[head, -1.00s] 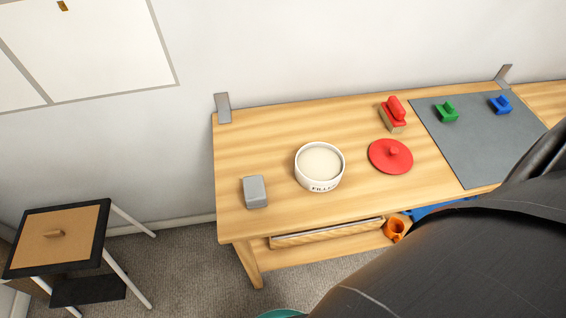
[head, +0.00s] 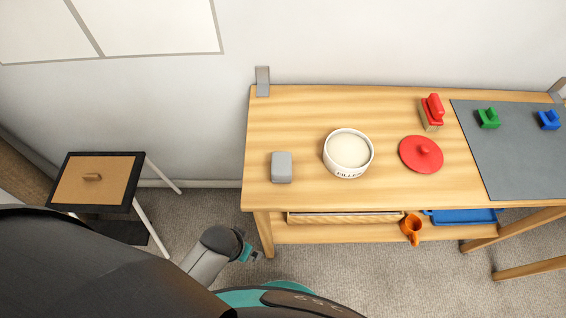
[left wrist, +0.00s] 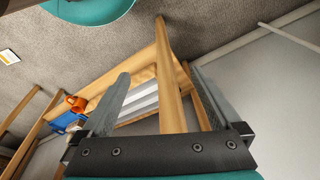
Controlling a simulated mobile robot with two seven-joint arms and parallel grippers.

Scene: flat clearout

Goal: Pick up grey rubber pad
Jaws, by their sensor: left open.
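The grey rubber pad (head: 281,167), a small rounded grey block, lies at the left end of the wooden table (head: 300,195), left of a white bowl (head: 348,152). My left gripper (left wrist: 158,72) is open and empty in the left wrist view, with a table leg and the lower shelf beyond its fingers. In the head view the end of my left arm (head: 243,253) is low, in front of the table's left leg and apart from the pad. The pad cannot be made out in the left wrist view. My right gripper is not in view.
A red lid (head: 421,154), a red-handled block (head: 432,112) and a dark grey mat (head: 515,160) with green and blue pieces lie further right. An orange mug (head: 411,229) and blue tray (head: 465,216) are below. A small side table (head: 75,185) stands left. The tabletop around the pad is clear.

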